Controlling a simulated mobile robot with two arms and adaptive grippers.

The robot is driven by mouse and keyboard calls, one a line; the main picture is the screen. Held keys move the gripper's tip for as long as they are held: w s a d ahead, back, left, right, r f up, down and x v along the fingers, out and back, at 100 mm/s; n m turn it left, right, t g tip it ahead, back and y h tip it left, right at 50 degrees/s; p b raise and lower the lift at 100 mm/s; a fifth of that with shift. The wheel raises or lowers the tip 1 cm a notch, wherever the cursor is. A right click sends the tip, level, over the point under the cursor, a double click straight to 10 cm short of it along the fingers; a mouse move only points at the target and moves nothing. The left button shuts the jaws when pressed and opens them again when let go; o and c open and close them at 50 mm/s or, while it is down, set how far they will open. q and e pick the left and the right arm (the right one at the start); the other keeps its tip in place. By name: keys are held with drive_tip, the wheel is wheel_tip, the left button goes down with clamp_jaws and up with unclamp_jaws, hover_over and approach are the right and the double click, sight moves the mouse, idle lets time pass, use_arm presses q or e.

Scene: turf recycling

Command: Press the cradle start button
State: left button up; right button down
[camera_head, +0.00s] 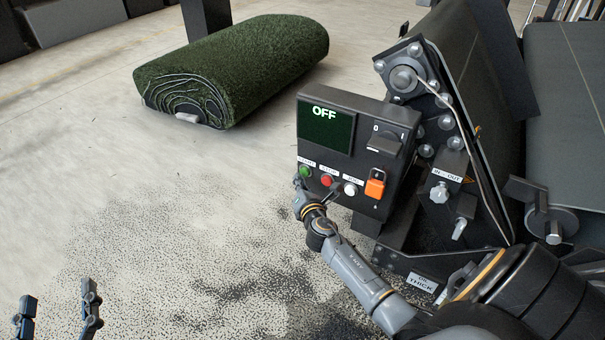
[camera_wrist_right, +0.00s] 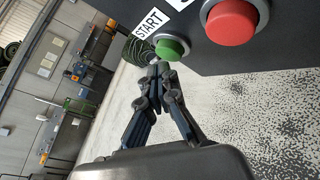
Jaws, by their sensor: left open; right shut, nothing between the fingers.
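The control box (camera_head: 355,128) has a small screen (camera_head: 325,128) reading OFF. A green button (camera_head: 305,172) labelled START sits at the lower left of its face, with a red button (camera_head: 327,181) beside it. My right gripper (camera_head: 299,183) is shut and empty, its tips just below the green button. In the right wrist view the green button (camera_wrist_right: 172,47) shows right above the shut fingertips (camera_wrist_right: 157,68); whether they touch it I cannot tell. The red button also shows there (camera_wrist_right: 231,22). My left gripper (camera_head: 57,312) is open and empty at the lower left.
A white button (camera_head: 350,188) and an orange switch (camera_head: 375,186) are on the same box. The dark machine (camera_head: 480,100) stands right of it. A green turf roll (camera_head: 235,68) lies on the floor behind. The speckled floor on the left is clear.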

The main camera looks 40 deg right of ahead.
use_arm(q)
drive_tip(key=shift+r, duration=0.15)
use_arm(e)
drive_tip(key=shift+w+d, duration=0.2)
drive_tip(key=shift+d, duration=0.3)
idle(0.4)
drive_tip(key=shift+a, duration=0.15)
use_arm(q)
drive_tip(key=shift+f, duration=0.45)
use_arm(e)
drive_tip(key=shift+s+a, duration=0.3)
drive_tip(key=shift+a, duration=0.3)
use_arm(q)
drive_tip(key=shift+a+f+g, duration=0.1)
drive_tip(key=shift+f+g, duration=0.4)
drive_tip(key=shift+f, duration=0.15)
use_arm(e)
drive_tip(key=s+a, duration=0.2)
drive_tip(key=a, duration=0.3)
drive_tip(key=shift+s+a, duration=0.2)
drive_tip(key=shift+a, duration=0.1)
